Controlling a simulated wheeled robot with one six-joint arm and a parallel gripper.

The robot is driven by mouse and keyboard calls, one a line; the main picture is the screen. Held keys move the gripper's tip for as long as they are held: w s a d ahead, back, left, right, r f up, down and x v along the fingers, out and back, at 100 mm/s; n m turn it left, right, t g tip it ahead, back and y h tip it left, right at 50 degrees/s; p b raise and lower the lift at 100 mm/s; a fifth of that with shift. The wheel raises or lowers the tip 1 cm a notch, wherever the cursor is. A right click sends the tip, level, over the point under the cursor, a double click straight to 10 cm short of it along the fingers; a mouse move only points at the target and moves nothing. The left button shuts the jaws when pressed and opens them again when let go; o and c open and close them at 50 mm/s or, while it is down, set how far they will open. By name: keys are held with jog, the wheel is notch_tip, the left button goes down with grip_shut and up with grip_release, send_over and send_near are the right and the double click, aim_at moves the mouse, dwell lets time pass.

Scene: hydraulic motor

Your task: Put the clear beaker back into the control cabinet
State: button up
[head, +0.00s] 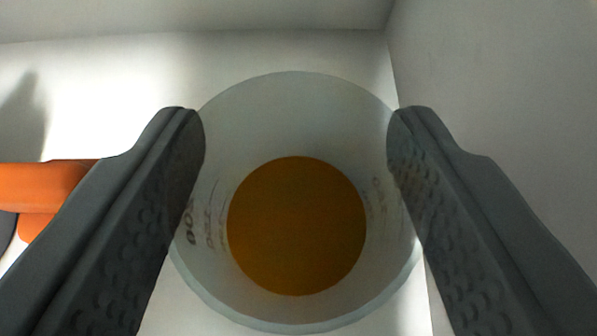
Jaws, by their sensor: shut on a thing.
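The clear beaker (290,110) is in the middle of the view, seen from above into its open mouth. It has dark scale marks on its wall and an amber-brown round area at its bottom. My gripper (297,125) is shut on the beaker, with one dark grey finger on its left side and one on its right. The control cabinet appears to be the white-grey box around it, with a pale floor (110,90) and a right wall (480,80). I cannot tell whether the beaker's base touches the floor.
An orange object (45,185) with a dark part lies at the left edge, partly behind my left finger. The right wall is close to the beaker and my right finger. A back wall (200,14) runs along the top. Bare floor shows at the upper left.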

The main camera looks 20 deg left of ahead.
jog(key=shift+f, duration=0.1)
jog(key=o, duration=1.5)
jog(key=shift+c, duration=0.2)
jog(key=shift+s, duration=0.1)
